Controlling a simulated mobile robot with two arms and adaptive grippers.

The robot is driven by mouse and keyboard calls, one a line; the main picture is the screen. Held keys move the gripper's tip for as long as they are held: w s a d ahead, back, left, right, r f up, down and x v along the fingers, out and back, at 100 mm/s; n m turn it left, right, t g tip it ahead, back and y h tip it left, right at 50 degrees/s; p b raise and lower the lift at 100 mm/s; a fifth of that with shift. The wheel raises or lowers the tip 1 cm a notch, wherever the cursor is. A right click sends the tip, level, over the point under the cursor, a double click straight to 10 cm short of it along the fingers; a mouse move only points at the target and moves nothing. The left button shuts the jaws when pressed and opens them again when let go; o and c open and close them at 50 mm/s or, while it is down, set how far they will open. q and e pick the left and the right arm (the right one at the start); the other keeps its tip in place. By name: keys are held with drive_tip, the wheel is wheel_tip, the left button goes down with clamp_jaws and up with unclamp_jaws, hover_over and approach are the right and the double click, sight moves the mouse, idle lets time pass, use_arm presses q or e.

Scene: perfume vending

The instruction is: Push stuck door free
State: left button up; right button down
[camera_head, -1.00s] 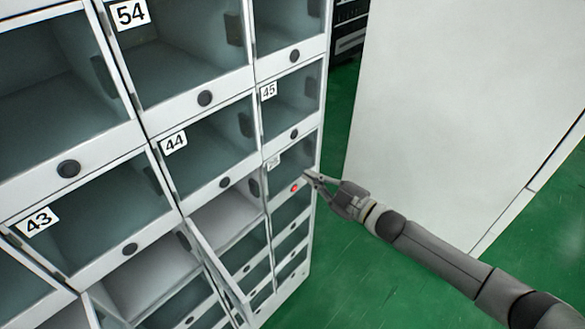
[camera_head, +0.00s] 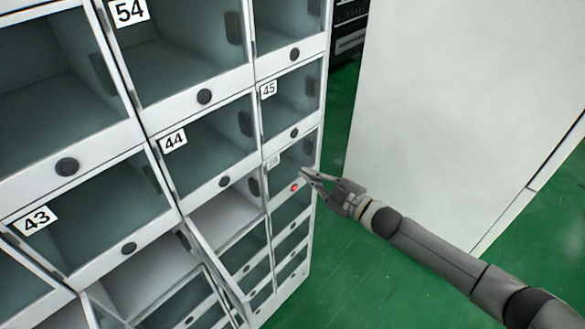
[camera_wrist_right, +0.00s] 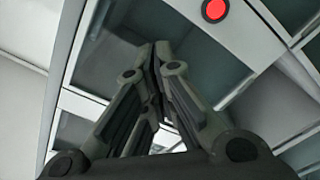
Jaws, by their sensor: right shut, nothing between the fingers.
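The white vending cabinet with numbered clear doors fills the left of the head view. One door (camera_head: 291,187) in its right column, below the door marked 45, has a lit red button (camera_head: 295,187); the button also shows at the top of the right wrist view (camera_wrist_right: 215,10). My right gripper (camera_head: 306,175) is shut and empty, its fingertips at this door's right part near the cabinet's edge. In the right wrist view the fingertips (camera_wrist_right: 155,52) lie over the door's pane. I cannot tell whether they touch it. My left gripper is not in view.
A large white panel (camera_head: 440,100) stands to the right. Green floor (camera_head: 345,265) is free between cabinet and panel.

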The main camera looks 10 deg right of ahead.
drive_tip(key=shift+b+x, duration=0.4)
drive_tip(key=shift+x, duration=0.8)
drive_tip(key=shift+s+d+p, duration=0.35)
drive_tip(key=shift+s, duration=0.05)
drive_tip(key=p+v, duration=0.8)
drive_tip(key=v, duration=1.7)
drive_tip(key=shift+w, duration=0.1)
